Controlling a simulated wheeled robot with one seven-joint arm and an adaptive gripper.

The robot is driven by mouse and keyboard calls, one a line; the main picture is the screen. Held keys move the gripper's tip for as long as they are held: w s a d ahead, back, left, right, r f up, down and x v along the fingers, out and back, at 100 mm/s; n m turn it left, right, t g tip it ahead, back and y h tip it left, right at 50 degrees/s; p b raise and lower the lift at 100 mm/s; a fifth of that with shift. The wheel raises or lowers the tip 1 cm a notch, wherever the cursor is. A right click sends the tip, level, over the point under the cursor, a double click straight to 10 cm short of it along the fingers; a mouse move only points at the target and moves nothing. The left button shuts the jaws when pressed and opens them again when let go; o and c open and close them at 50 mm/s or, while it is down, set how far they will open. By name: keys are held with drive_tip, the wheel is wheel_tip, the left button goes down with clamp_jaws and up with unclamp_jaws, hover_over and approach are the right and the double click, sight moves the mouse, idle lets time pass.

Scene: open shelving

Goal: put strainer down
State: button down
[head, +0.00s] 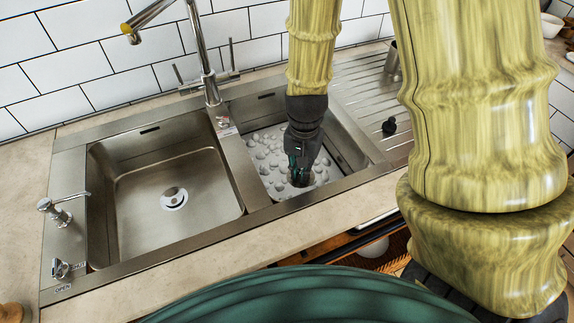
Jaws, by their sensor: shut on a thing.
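My gripper (300,176) points down into the right basin (349,150) of the steel sink. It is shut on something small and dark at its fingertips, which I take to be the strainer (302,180). The fingers and wrist hide most of it, so its shape is unclear. Below and around the fingertips lies a pale, bumpy surface (262,158) that covers much of the basin floor. I cannot tell whether the strainer touches this surface.
The left basin (130,205) is empty except for its round drain (174,199). A tall tap (205,70) stands behind the divider. A ridged drainboard (360,88) at right bears a small black object (389,126) and a metal cup (393,62). Bare counter (150,287) runs in front.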

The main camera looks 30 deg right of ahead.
wheel_tip(320, 180, down, 6)
drive_tip(key=b, duration=0.3)
drive_tip(key=shift+w+f, duration=0.1)
drive_tip(key=shift+f, duration=0.1)
drive_tip(key=w+d, duration=0.1)
drive_tip(key=w, duration=0.4)
drive_tip(key=w+d+f+p, duration=0.1)
drive_tip(key=w, duration=0.4)
drive_tip(key=w+d, duration=0.2)
drive_tip(key=w, duration=0.3)
drive_tip(key=shift+w+f+p, duration=0.15)
drive_tip(key=shift+f+p, duration=0.1)
drive_tip(key=shift+p, duration=0.1)
drive_tip(key=shift+f, duration=1.75)
drive_tip(key=shift+f, duration=0.15)
drive_tip(key=c, duration=1.5)
unclamp_jaws()
wheel_tip(320, 180, up, 12)
drive_tip(key=shift+r, duration=0.15)
